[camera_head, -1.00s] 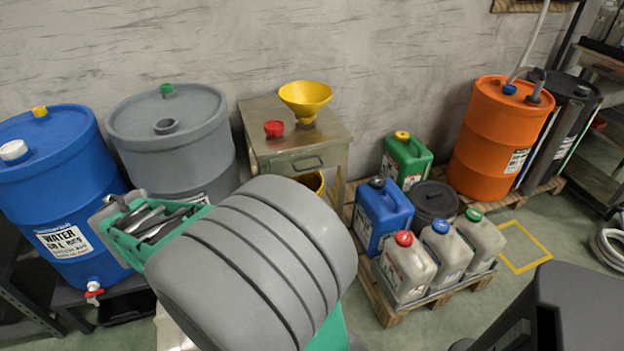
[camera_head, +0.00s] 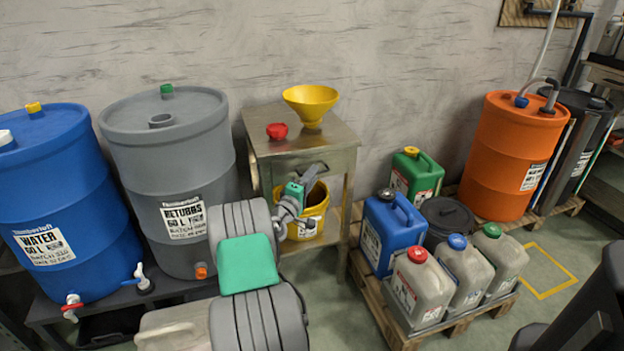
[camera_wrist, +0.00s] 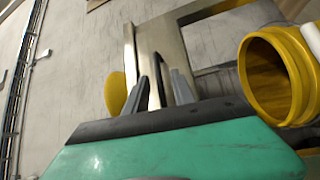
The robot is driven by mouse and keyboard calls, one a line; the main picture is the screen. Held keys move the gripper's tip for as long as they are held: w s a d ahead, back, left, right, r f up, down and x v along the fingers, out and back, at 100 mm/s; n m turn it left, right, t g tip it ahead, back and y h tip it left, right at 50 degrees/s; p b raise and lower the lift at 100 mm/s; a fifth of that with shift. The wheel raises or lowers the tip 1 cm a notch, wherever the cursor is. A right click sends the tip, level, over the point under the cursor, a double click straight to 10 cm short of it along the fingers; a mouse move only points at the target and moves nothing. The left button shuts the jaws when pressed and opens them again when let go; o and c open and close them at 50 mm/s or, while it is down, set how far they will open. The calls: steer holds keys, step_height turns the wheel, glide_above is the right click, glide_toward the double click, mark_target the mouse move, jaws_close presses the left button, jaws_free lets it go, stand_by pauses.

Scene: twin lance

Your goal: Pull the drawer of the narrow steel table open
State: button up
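The narrow steel table (camera_head: 340,132) stands against the wall, between the grey barrel and the jugs. Its drawer front is just below the top, and the drawer looks closed. My gripper (camera_head: 311,176) is at the middle of that front and hides most of the handle in the head view. In the wrist view my gripper (camera_wrist: 160,88) points at the steel front (camera_wrist: 163,42). Its two fingers stand apart, with a thin dark piece, seemingly the handle (camera_wrist: 162,78), between them. I cannot see contact.
A yellow funnel (camera_head: 311,103) and a red cap (camera_head: 277,131) are on the tabletop. A yellow bucket (camera_head: 316,213) stands under it, close to my gripper. A grey barrel (camera_head: 170,190) is at left, and jugs on a pallet (camera_head: 400,327) are at right.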

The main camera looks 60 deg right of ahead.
steer(key=shift+d, duration=0.25)
steer(key=shift+c, duration=0.4)
jaws_close()
stand_by(0.9)
